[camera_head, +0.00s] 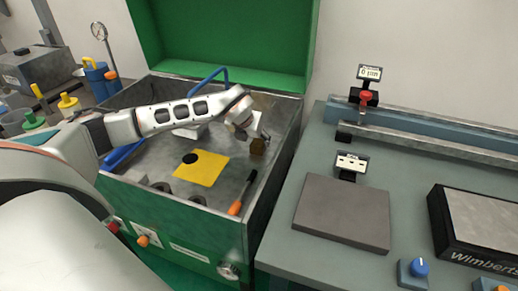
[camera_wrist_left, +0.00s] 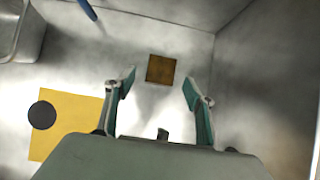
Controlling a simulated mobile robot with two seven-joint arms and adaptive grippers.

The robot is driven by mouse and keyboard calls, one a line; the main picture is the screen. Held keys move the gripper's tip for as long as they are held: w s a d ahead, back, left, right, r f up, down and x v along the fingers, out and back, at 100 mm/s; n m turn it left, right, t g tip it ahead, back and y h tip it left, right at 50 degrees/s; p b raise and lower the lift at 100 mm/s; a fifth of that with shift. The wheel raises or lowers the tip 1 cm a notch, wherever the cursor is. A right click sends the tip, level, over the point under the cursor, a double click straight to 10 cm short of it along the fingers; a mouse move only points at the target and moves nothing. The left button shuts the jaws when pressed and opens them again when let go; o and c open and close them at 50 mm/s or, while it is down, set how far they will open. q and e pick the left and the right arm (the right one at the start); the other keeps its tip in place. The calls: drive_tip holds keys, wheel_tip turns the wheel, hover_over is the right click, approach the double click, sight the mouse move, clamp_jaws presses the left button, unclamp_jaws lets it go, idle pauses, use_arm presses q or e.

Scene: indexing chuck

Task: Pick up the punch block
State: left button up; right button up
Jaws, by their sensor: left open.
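A small brown block (camera_head: 258,147), which looks like the punch block, sits on the floor of the open green metal box near its right wall. It also shows as a brown square in the left wrist view (camera_wrist_left: 160,69). My left gripper (camera_head: 251,137) reaches into the box from the left, close to the block. In the left wrist view, its two fingers (camera_wrist_left: 160,86) are spread apart with nothing between them, and the block appears just past the fingertips, roughly centred. I cannot tell the exact height gap. My right gripper is not in view.
The box walls (camera_head: 284,146) stand close to the block. To the right is a grey bench (camera_head: 300,247) with a flat grey plate (camera_head: 343,211).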

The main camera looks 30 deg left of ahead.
sight(258, 143)
use_arm(q)
drive_tip(key=x, duration=0.5)
drive_tip(key=shift+w+f+b, duration=0.2)
drive_tip(key=shift+w+b, duration=0.1)
drive_tip(key=shift+b, duration=0.1)
clamp_jaws()
drive_tip(key=shift+r, duration=0.15)
